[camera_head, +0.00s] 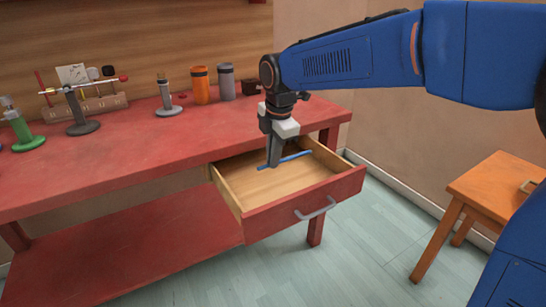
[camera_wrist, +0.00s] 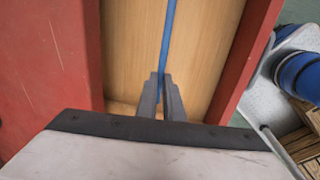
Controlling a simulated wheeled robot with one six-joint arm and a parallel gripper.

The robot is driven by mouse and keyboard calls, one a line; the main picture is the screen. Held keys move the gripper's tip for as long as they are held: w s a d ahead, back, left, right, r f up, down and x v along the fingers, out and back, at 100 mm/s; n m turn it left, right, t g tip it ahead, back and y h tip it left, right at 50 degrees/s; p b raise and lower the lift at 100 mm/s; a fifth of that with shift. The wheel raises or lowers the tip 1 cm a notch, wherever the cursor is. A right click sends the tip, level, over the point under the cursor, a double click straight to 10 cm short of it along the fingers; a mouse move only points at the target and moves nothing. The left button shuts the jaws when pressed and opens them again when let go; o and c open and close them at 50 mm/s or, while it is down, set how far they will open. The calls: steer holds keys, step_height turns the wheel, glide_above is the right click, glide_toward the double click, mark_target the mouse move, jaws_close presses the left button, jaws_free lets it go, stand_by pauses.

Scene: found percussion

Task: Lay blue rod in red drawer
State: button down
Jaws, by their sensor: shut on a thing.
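The red drawer (camera_head: 270,217) is pulled open from the red bench, with a bare wooden inside. My gripper (camera_head: 273,163) points down over the drawer's opening in the head view. The blue rod (camera_head: 296,156) runs across the drawer area, its near part hidden by my fingers. In the wrist view my gripper (camera_wrist: 163,88) is shut on the blue rod (camera_wrist: 168,38), which stretches away from the fingertips between the drawer's red sides. I cannot tell whether the rod touches the drawer floor.
The red bench top (camera_head: 150,160) holds a green stand (camera_head: 22,135), a grey stand (camera_head: 166,105), an orange cylinder (camera_head: 200,85), a grey cylinder (camera_head: 226,82) and a rack (camera_head: 95,107). An orange wooden stool (camera_head: 490,185) stands at the right. Floor before the drawer is clear.

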mark_target(271, 190)
steer(key=shift+a+f, duration=0.1)
steer(key=shift+f, duration=4.1)
steer(key=shift+f, duration=0.2)
steer(key=c, duration=1.8)
jaws_free()
steer(key=s+r, duration=0.1)
steer(key=r, duration=0.4)
steer(key=d+r, duration=0.1)
steer(key=r, duration=0.5)
steer(key=s+r, duration=0.1)
steer(key=r, duration=0.5)
steer(key=shift+s+d+r, duration=0.15)
steer(key=shift+s+d, duration=0.2)
steer(key=shift+d, duration=0.05)
